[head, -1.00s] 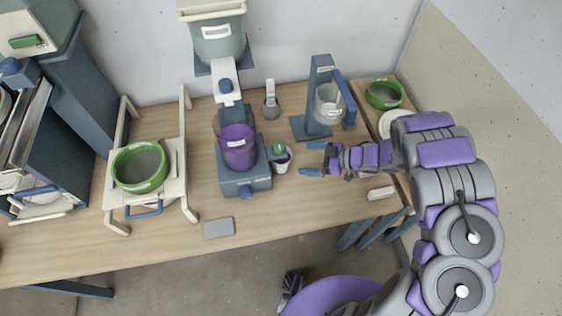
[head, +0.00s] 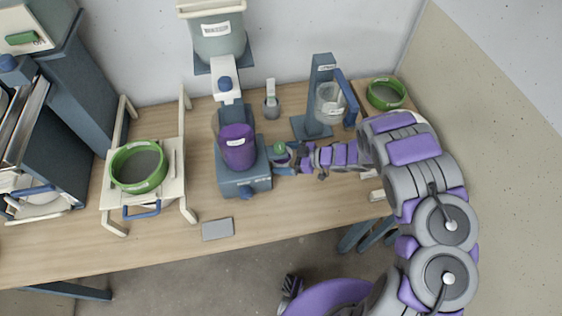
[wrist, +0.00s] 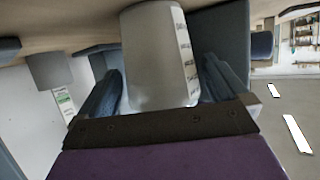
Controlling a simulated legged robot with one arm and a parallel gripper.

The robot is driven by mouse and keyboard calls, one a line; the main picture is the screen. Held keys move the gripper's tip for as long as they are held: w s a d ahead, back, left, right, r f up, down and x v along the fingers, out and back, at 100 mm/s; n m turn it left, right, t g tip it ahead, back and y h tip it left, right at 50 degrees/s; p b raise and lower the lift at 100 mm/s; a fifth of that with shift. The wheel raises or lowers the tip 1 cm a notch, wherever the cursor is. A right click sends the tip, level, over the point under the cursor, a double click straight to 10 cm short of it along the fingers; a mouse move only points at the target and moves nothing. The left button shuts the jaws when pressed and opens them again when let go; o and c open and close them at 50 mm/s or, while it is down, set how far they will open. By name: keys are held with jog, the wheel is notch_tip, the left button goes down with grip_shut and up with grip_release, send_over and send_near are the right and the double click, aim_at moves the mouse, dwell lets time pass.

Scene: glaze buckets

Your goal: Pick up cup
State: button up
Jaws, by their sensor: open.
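The cup (wrist: 158,50) is pale grey-white with dark markings down one side. It fills the middle of the wrist view and stands between the two blue fingers of my gripper (wrist: 162,85). The fingers are open, one on each side of it, and I cannot tell whether either touches it. In the head view my gripper (head: 285,162) is at the cup, just right of the blue stand with the purple container (head: 237,147). My fingers hide most of the cup there. A small green thing (head: 279,147) shows by its rim.
A blue stand (head: 313,100) holding a clear beaker (head: 329,106) is behind my arm. A small grey pot (head: 271,106) stands at the back. A green-rimmed bowl (head: 139,166) sits on a cream frame at left. The front table strip is mostly clear, apart from a grey slab (head: 217,229).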

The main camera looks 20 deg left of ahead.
jog(key=c, duration=1.2)
jog(key=shift+o, duration=0.2)
jog(key=shift+r+p, duration=0.15)
jog(key=shift+p, duration=0.25)
